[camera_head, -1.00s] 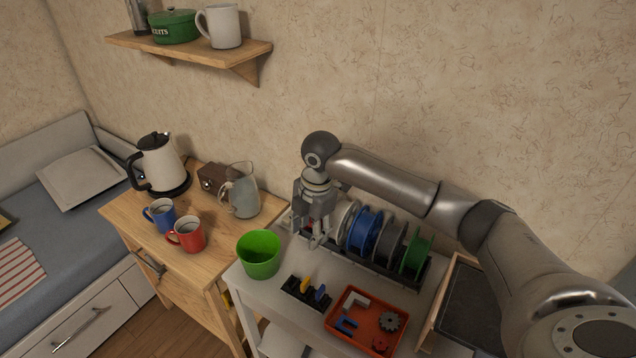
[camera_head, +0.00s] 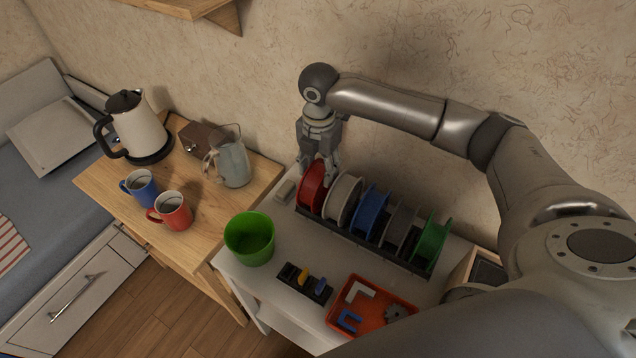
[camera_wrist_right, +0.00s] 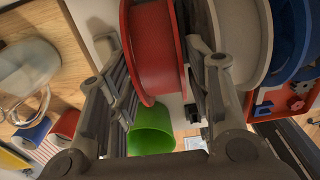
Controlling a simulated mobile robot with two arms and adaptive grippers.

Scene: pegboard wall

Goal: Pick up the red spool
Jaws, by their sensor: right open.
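The red spool (camera_head: 312,188) stands upright at the left end of a row of spools in a dark rack (camera_head: 372,243) on the white table. My right gripper (camera_head: 317,176) is at the top of the red spool, pointing down, and hides part of it. In the right wrist view the red spool (camera_wrist_right: 153,50) lies between the two spread fingers of my right gripper (camera_wrist_right: 165,75). The fingers look apart, one on each side of the spool; I cannot tell whether either touches it. My left gripper is not in view.
A white-grey spool (camera_head: 343,199) stands close to the right of the red one, then blue, grey and green spools. A green cup (camera_head: 250,238), a small black holder (camera_head: 304,284) and a red tray (camera_head: 372,306) are in front. A wooden cabinet (camera_head: 200,230) with mugs stands left.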

